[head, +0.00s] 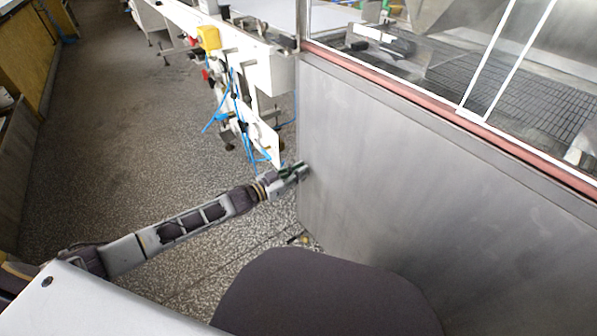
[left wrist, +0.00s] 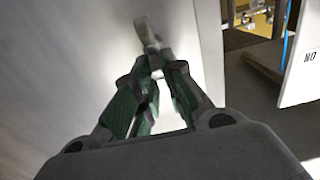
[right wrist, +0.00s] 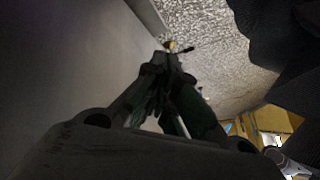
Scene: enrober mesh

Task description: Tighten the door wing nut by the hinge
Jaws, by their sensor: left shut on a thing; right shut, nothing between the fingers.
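The wing nut (left wrist: 147,32) shows in the left wrist view as a small, blurred, pale grey piece at the steel panel (head: 400,160). My left gripper (left wrist: 153,62) is shut on it, with the fingertips close against the panel face. In the head view my left gripper (head: 298,171) is at the panel's left edge, and the nut is too small or hidden there. My right gripper (right wrist: 168,58) is shut and empty in the right wrist view, low beside a grey panel surface and above the floor. It does not show in the head view. I cannot make out the hinge.
A white machine frame with blue hoses (head: 238,105) and a yellow box (head: 208,38) stands just behind the left gripper. Windows with a red lower rail (head: 440,100) top the panel. The speckled floor (head: 110,130) is open at left. A small brass-coloured fitting (head: 303,240) is near the panel's foot.

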